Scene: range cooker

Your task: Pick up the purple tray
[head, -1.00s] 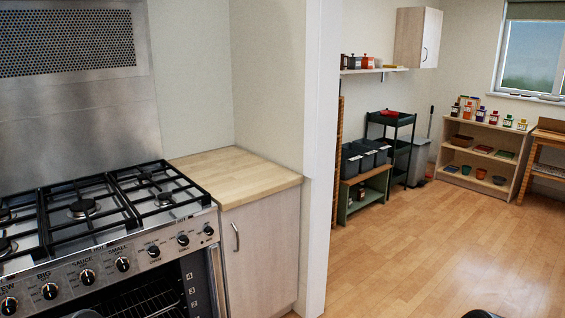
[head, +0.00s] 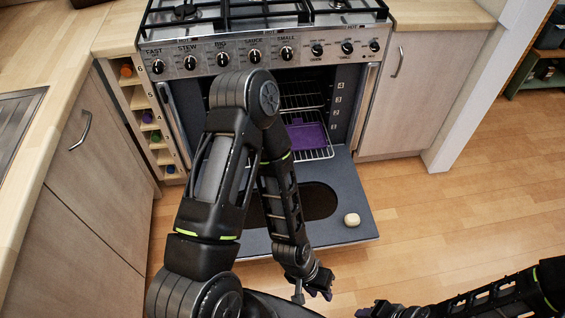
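The purple tray (head: 311,138) lies flat on a wire rack (head: 322,154) inside the open oven, partly hidden behind my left arm. My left arm crosses in front of the oven. My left gripper (head: 318,288) hangs low, in front of the lowered oven door and well away from the tray. It looks empty, but its finger gap is not clear. My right gripper (head: 372,309) is at the bottom edge, partly cut off, and far from the tray.
The oven door (head: 345,188) is folded down, with a small pale round object (head: 352,219) on it. Cupboards flank the cooker, and a narrow rack (head: 145,115) with coloured items stands left. Wooden floor (head: 440,215) is clear on the right.

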